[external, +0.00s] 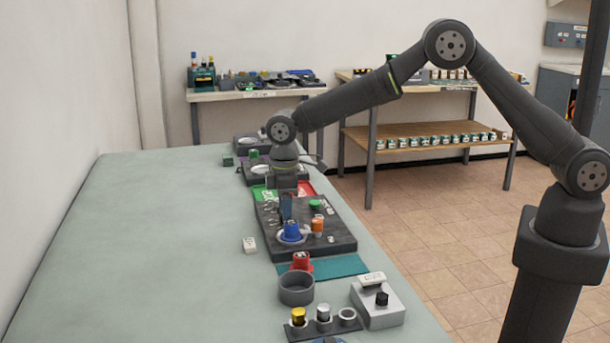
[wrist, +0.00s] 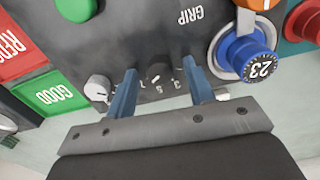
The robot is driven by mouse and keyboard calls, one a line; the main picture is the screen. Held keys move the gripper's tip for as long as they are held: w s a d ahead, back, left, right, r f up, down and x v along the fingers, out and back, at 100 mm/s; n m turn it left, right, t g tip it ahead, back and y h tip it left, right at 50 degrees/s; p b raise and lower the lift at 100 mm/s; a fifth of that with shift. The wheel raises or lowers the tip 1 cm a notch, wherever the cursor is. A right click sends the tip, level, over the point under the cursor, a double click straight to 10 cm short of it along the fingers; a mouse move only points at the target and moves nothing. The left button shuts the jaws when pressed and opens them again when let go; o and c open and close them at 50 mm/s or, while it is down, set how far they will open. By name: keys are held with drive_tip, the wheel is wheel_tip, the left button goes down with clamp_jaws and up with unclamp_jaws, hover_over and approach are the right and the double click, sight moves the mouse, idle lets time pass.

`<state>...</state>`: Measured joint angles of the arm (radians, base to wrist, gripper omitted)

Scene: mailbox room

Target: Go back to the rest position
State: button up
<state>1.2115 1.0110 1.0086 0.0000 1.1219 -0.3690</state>
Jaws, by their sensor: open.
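My gripper (external: 287,208) points down over the dark panel (external: 340,242) on the long table. Its two blue fingers show in the wrist view (wrist: 160,75), apart, with nothing held between them. Below and between them shows a small dark knob (wrist: 157,76) with numbers around it. I cannot tell the exact height of the fingertips above the panel. My arm reaches out from the right, far over the table.
A blue cylinder marked 23 (wrist: 258,64) in a white ring stands beside the fingers. A light knob (wrist: 98,88) and a green GOOD tray (wrist: 58,92) are on the other side. An orange-topped piece (external: 318,222), red piece (external: 301,261) and grey box (external: 377,303) stand nearer. The table's left side (external: 150,240) is clear.

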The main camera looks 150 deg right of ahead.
drive_tip(key=n, duration=0.4)
drive_tip(key=shift+n, duration=2.3)
drive_tip(key=shift+o, duration=0.3)
drive_tip(key=o, duration=1.1)
drive_tip(key=shift+c, duration=0.2)
drive_tip(key=s+a+r+m+g+h, duration=0.15)
drive_tip(key=r+m, duration=0.25)
drive_tip(key=r, duration=0.4)
drive_tip(key=s+r+m+h, duration=0.2)
drive_tip(key=r+m+h, duration=0.15)
drive_tip(key=r, duration=0.55)
drive_tip(key=x, duration=1)
drive_tip(key=shift+y, duration=0.3)
drive_tip(key=shift+a, duration=0.1)
